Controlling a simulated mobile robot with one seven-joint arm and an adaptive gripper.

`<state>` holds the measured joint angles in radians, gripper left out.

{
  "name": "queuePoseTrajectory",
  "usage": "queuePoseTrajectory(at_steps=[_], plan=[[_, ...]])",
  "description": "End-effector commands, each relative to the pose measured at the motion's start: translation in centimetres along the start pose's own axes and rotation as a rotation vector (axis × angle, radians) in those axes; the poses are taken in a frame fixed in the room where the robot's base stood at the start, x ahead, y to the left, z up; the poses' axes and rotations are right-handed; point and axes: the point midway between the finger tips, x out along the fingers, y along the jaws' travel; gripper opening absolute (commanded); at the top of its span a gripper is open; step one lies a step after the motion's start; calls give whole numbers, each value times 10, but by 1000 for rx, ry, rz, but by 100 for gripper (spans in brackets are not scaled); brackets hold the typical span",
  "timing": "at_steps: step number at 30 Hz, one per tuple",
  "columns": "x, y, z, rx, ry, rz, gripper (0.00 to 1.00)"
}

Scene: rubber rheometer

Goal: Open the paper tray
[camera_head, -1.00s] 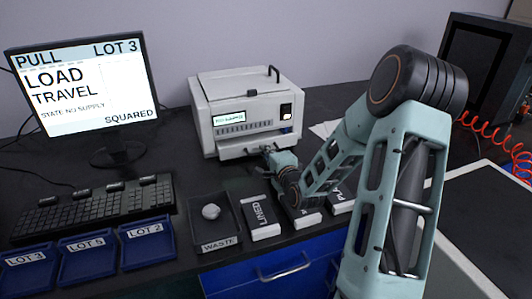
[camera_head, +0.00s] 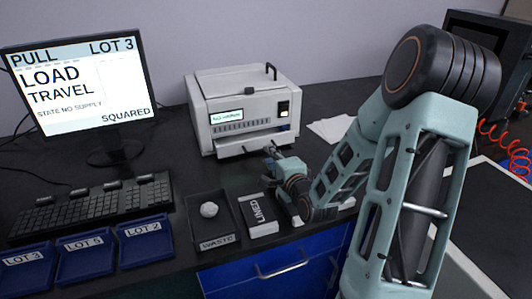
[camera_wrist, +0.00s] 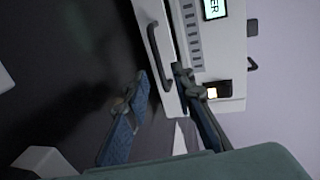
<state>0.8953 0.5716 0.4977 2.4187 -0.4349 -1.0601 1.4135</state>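The white printer (camera_head: 240,112) stands on the dark bench behind my gripper, with a small lit screen on its front. Its paper tray (camera_head: 240,148) is the low front part; I cannot tell whether it sits fully in. In the wrist view the tray front (camera_wrist: 176,45) carries a dark bar handle (camera_wrist: 153,48). My gripper (camera_head: 272,150) is just in front of the tray's right part. In the wrist view my gripper (camera_wrist: 160,75) is open, one finger on each side of the handle's lower end. I see no clear contact.
A waste tray (camera_head: 237,238) with a crumpled ball and a box marked LINED (camera_head: 261,227) lie in front of the printer. White sheets (camera_head: 330,130) lie to its right. A keyboard (camera_head: 95,205), monitor (camera_head: 82,90) and blue lot trays (camera_head: 87,248) are at left.

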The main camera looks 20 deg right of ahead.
Motion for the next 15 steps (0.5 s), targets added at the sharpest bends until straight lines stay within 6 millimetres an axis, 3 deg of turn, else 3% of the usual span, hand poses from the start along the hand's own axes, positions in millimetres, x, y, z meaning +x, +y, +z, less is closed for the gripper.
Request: queuePoseTrajectory(at_steps=[4, 12, 15], plan=[[-12, 0, 0, 0, 1, -1, 23], [-13, 0, 0, 0, 0, -1, 23], [-12, -1, 0, -9, 0, 2, 13]])
